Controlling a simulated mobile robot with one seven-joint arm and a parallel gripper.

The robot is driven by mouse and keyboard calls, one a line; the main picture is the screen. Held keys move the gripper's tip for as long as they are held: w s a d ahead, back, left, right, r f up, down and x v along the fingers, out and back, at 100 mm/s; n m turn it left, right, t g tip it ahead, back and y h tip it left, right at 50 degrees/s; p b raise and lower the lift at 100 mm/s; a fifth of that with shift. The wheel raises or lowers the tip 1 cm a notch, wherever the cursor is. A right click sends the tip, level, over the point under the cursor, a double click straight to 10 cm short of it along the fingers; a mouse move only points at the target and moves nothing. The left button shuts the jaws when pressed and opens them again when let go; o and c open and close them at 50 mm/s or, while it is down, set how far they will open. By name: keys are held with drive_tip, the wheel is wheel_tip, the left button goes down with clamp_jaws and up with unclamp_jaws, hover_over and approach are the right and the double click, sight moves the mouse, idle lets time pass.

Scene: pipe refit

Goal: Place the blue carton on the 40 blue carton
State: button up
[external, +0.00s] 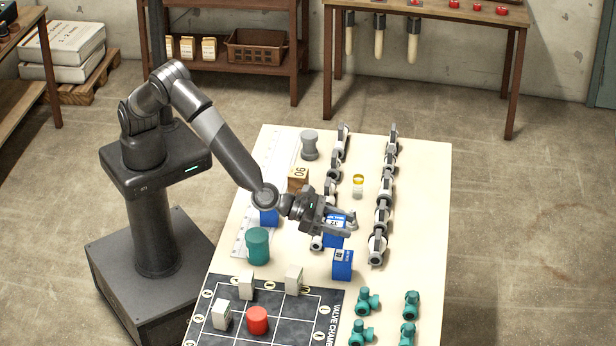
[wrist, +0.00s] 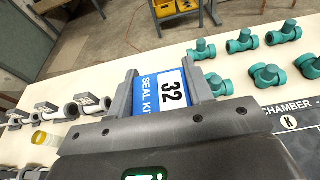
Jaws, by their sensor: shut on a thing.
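My gripper (external: 336,222) is shut on a blue carton, seen clearly in the wrist view (wrist: 160,91). Its face reads "SEAL KIT" with a large 32 on a white label. In the external view the held blue carton (external: 335,238) shows just below the jaws, over the middle of the table; I cannot tell its height. A second blue carton (external: 342,264) stands on the table nearer the camera, close to the held one. A third blue carton (external: 268,217) stands left of the gripper, partly hidden by my arm. I cannot read a 40 on either.
A teal cylinder (external: 258,246) stands front left. A dark grid board (external: 282,328) bears white blocks and a red cylinder (external: 257,320). Teal pipe fittings (external: 367,301) stand front right; rows of grey-white fittings (external: 381,216) run along the table's right. A brown 90 block (external: 298,179) stands behind.

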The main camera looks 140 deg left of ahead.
drive_tip(key=shift+w+a+f, duration=0.15)
drive_tip(key=shift+a+f, duration=0.3)
drive_tip(key=shift+f, duration=0.5)
drive_tip(key=shift+w+a+f, duration=0.1)
drive_tip(key=shift+a+f, duration=0.4)
drive_tip(key=shift+f, duration=0.45)
drive_tip(key=shift+w+a+f, duration=0.15)
drive_tip(key=shift+a+f, duration=0.3)
drive_tip(key=shift+f, duration=0.5)
drive_tip(key=shift+f, duration=0.1)
drive_tip(key=o, duration=1)
